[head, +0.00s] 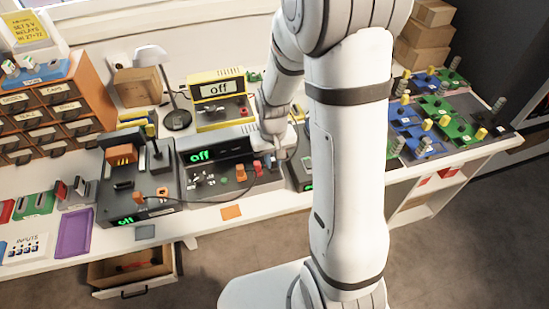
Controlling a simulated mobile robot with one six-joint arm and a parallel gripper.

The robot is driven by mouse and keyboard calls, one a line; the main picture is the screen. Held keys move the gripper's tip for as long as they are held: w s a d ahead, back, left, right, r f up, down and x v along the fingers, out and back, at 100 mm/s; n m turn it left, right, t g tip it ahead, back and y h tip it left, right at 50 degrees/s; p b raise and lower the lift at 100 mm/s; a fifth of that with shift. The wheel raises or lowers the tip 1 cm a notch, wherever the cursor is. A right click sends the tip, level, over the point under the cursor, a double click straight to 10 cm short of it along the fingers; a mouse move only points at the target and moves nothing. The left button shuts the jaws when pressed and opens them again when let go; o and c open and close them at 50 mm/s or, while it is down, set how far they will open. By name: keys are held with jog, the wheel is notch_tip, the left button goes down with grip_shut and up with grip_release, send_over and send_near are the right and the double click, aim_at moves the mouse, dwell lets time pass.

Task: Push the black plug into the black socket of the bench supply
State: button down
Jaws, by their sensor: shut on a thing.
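A grey bench supply (207,143) with a green "off" display stands mid-bench, and small coloured parts show on its front. My gripper (279,153) points down at the supply's right front corner. It is shut on what seems to be the black plug, which is too small and too covered to make out clearly. A thin dark cable (205,203) curves from an orange plug (138,197) on the left unit toward my gripper. I cannot make out the black socket, or whether the plug touches it.
A dark unit (112,207) stands left of the supply, a yellow-framed unit (209,87) behind it, and another dark unit (300,173) to its right. Boards with coloured blocks (425,120) fill the right bench. An orange drawer cabinet (84,86) and purple tray (75,232) are left. A drawer (135,287) hangs open below.

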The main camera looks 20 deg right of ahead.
aim_at(273, 159)
jog(key=c, duration=1.3)
grip_release()
notch_tip(273, 159, up, 7)
jog(key=shift+f, duration=0.1)
jog(key=shift+s+r, duration=0.15)
jog(key=shift+r, duration=0.65)
jog(key=s+r+t, duration=0.2)
jog(key=s+r, duration=0.8)
jog(key=s, duration=0.3)
jog(key=shift+s+d+t, duration=0.25)
jog(key=shift+s+t, duration=0.05)
jog(key=shift+s, duration=0.05)
